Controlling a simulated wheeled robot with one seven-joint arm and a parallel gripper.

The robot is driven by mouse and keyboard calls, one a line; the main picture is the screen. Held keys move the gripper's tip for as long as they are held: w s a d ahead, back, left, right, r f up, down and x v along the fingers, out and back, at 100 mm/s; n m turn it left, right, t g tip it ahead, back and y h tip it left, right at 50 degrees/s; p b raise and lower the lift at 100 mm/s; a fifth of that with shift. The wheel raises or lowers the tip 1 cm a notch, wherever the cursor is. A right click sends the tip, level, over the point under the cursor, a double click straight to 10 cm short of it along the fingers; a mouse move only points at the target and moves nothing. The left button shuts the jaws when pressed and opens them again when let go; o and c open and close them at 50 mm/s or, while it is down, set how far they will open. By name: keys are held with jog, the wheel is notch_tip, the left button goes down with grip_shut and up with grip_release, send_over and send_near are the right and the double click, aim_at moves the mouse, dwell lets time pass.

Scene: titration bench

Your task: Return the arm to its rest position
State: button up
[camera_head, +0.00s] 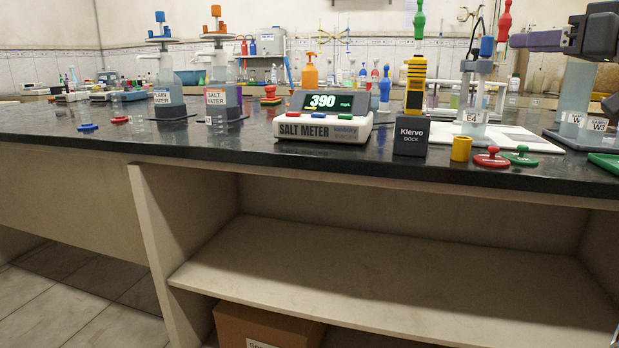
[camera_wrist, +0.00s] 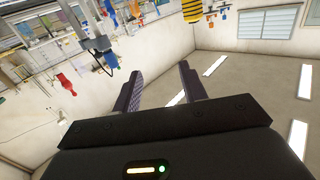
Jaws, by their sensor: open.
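My gripper (camera_head: 518,40) is at the upper right of the head view, above the bench and pointing left. Its two dark fingers also show in the wrist view (camera_wrist: 160,80). They are apart, with nothing between them. The wrist view is steeply tilted and takes in wall, ceiling and lights. Most of my arm is outside the head view.
Below and left of my gripper stand a clear vessel labelled E4 (camera_head: 474,108) and a yellow-black striped tool (camera_head: 416,85) in the Klervo dock (camera_head: 411,137). A salt meter (camera_head: 323,118) reads 390. Clear bench (camera_head: 220,140) lies toward the front left.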

jog(key=s+a+f+m+g+h+p, duration=0.35)
jog(key=a+f+m+g, duration=0.2)
jog(key=a+f, duration=1.15)
jog(key=s+f+g+h+p, duration=0.2)
jog(key=s+f, duration=0.6)
jog(key=f, duration=0.2)
jog(key=s+a+f+g+h+p, duration=0.1)
jog(key=s+f+g+h+p, duration=0.1)
jog(key=s+f, duration=0.6)
notch_tip(320, 180, down, 4)
jog(key=shift+s+r+h, duration=0.2)
jog(key=shift+s+h, duration=0.2)
jog(key=shift+h, duration=0.15)
